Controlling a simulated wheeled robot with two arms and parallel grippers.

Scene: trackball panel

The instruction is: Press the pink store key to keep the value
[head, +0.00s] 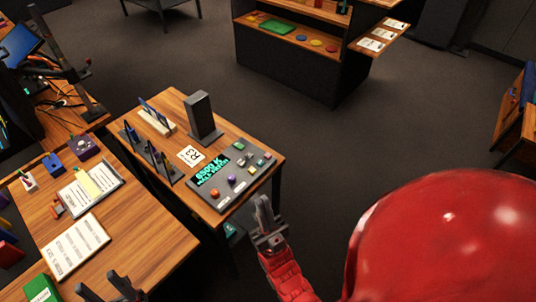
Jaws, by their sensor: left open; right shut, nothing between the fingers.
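The grey trackball panel (250,172) lies on a wooden table. It has a dark display (212,170) with cyan text that seems to start "6500 K", an orange-red ball (214,193), a purple ball (231,180) and several small keys (248,156) at its right. The keys are too small for me to tell surely which one is pink. My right gripper (264,205) is shut and empty, in front of the table's right corner and apart from the panel. My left gripper (108,285) is open at the bottom edge, over the nearer desk, far from the panel; only its fingers show.
The nearer desk (150,235) holds papers and a clipboard (92,187). Floor (330,140) right of the table is clear.

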